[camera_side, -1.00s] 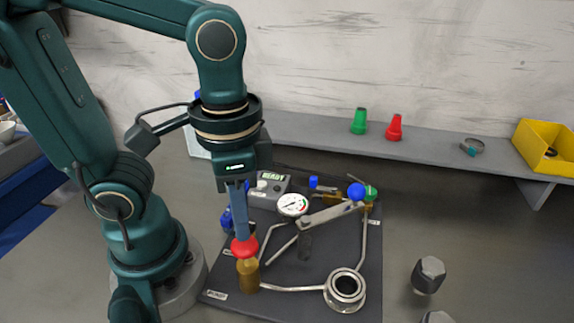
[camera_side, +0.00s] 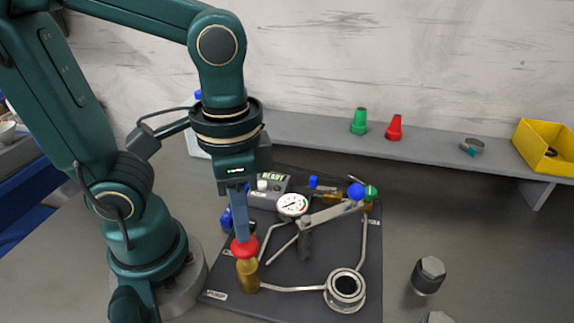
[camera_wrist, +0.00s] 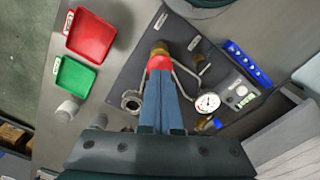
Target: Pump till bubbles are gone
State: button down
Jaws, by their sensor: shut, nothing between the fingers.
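A black board (camera_side: 285,268) carries a brass cylinder (camera_side: 248,276) with a red knob (camera_side: 245,250) on top. My gripper (camera_side: 241,240) points down with its blue fingers shut, their tips at the top of the red knob, with nothing between them. In the wrist view the closed fingers (camera_wrist: 160,76) meet the red knob (camera_wrist: 160,63), with the brass part (camera_wrist: 159,47) beyond it. A lever with a blue ball (camera_side: 356,191) lies across the board near a round dial gauge (camera_side: 292,205). A metal ring fitting (camera_side: 345,290) joins the tubing. No bubbles are discernible.
A grey box with a display (camera_side: 270,186) stands behind the gauge. Hex-shaped grey pieces (camera_side: 429,274) stand right of the board. Red (camera_wrist: 90,37) and green (camera_wrist: 73,79) trays show in the wrist view. A shelf (camera_side: 430,155) holds green and red cones and a yellow bin (camera_side: 545,148).

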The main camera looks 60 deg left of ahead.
jog(key=shift+f, duration=1.8)
jog(key=shift+w+r, duration=0.1)
jog(key=shift+r, duration=2.2)
jog(key=shift+s+r, duration=0.1)
jog(key=shift+s, duration=0.15)
notch_tip(320, 180, up, 6)
jog(key=f, duration=0.1)
jog(key=shift+w+f, duration=0.15)
jog(key=shift+f, duration=2.75)
